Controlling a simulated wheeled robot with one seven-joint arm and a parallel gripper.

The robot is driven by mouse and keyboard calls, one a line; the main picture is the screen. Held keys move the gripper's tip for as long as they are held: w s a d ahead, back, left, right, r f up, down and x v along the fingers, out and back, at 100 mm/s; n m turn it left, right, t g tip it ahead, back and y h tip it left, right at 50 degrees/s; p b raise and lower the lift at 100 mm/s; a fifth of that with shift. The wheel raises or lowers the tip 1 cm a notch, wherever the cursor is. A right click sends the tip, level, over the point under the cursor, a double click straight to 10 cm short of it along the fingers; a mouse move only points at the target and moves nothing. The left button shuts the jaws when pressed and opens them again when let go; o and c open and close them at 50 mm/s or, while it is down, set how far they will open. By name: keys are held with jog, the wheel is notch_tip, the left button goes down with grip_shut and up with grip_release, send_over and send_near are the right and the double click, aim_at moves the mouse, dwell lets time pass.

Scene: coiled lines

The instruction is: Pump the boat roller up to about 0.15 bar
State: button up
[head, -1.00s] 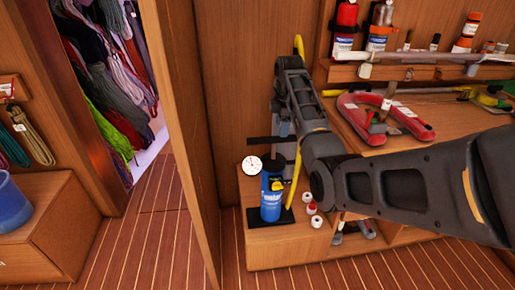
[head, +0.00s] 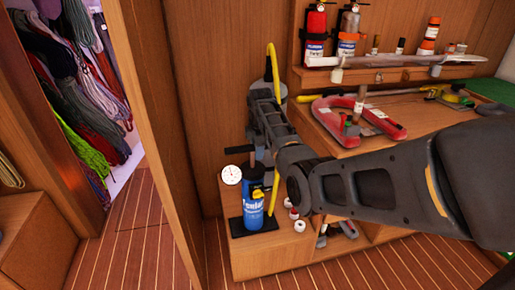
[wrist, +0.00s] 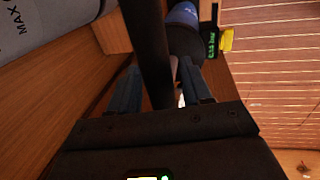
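The blue hand pump (head: 253,210) stands upright on a black base plate on the low wooden locker. Its black crossbar handle (head: 238,150) is raised above the body. A white dial gauge (head: 231,174) shows beside the pump's top; its needle is too small to read. My gripper (wrist: 160,85) is at the handle, its fingers on both sides of the black bar and seemingly closed on it. A green-lit display (wrist: 211,42) shows near the pump in the wrist view; I cannot read it surely. A grey cylinder marked MAX (wrist: 45,25), perhaps the roller, lies at upper left.
A yellow hose (head: 273,75) rises behind my arm. Small white and red pots (head: 299,226) stand right of the pump. A red horseshoe-shaped item (head: 380,122) lies on the bench. A wooden partition (head: 165,120) stands close on the left, and the plank floor is clear.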

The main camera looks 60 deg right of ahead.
aim_at(258, 165)
grip_shut()
dwell(0.3)
jog(key=shift+f+b, duration=1)
jog(key=shift+f, duration=0.95)
jog(key=shift+o, duration=0.8)
grip_release()
jog(key=shift+r, duration=0.1)
